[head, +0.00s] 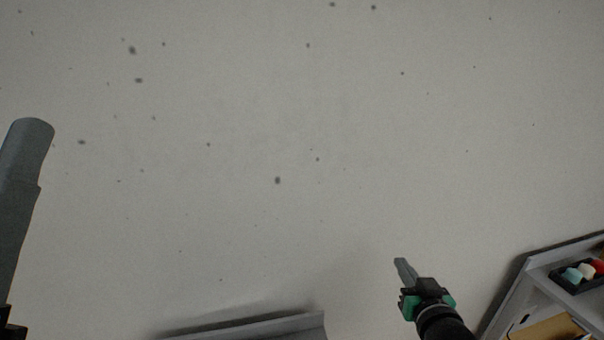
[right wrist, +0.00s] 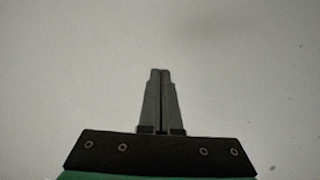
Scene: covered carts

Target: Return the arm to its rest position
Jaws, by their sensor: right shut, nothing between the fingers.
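My right gripper (head: 400,263) is at the lower right of the head view, over bare floor and left of a cart. It has grey fingers, a black body and green sides. In the right wrist view its two fingers (right wrist: 161,72) lie together, shut, with nothing between them. At the left edge of the head view, a large grey finger-like part of my left gripper (head: 25,150) stands close to the camera. Only part of it shows, so its opening cannot be told.
A cart (head: 530,275) stands at the lower right. Its upper shelf holds a dark tray (head: 557,278) with red, white and light blue items; something tan (head: 548,330) lies below. A grey panel edge (head: 250,328) is at the bottom. The speckled pale floor (head: 270,120) is clear.

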